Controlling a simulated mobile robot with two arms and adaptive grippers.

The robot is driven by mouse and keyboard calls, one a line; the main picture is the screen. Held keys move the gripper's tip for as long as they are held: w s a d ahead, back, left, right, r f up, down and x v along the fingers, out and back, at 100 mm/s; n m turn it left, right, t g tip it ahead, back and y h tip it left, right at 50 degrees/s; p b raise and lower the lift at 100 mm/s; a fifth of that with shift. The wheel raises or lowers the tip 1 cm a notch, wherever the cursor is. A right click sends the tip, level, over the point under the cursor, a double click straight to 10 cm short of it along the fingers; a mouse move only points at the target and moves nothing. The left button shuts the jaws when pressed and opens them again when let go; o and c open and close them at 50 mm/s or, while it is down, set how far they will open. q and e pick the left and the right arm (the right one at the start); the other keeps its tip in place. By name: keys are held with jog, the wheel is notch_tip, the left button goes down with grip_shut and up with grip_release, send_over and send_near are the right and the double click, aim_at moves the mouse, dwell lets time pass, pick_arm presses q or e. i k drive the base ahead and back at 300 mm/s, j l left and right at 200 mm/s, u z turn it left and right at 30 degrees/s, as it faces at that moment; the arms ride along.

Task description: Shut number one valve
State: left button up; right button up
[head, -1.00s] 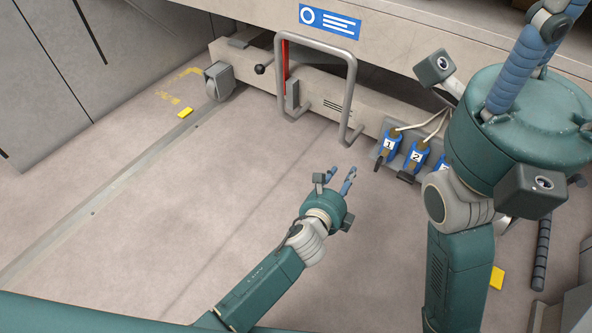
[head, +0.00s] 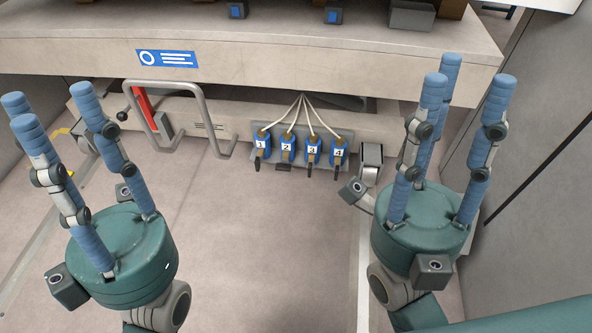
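The number one valve (head: 262,143) is the leftmost of a row of blue valves on a low grey panel under the machine. It has a white "1" label, a brass-coloured fitting and a dark handle (head: 257,164) that hangs down. My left gripper (head: 48,105) is at the left, its blue fingers upright, spread and empty. It is well left of the valve in the picture. My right gripper (head: 468,78) is at the right, also with upright, spread, empty fingers. Neither gripper touches the valve.
The number two valve (head: 287,145), number three valve (head: 312,149) and number four valve (head: 338,150) sit to the right. A grey bent-tube handle (head: 212,105) stands left of the valves. The machine's ledge (head: 290,65) overhangs them. The floor (head: 270,240) between my grippers is clear.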

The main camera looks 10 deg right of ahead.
aim_at(258, 160)
jog(key=i+j+z, duration=0.3)
jog(key=j+z, duration=0.35)
jog(key=j, duration=0.15)
jog(key=i+j+z, duration=0.1)
jog(key=j+z, duration=0.2)
jog(key=j, duration=0.2)
jog(key=i+j+z, duration=0.2)
jog(key=j, duration=1.75)
jog(key=k, duration=0.1)
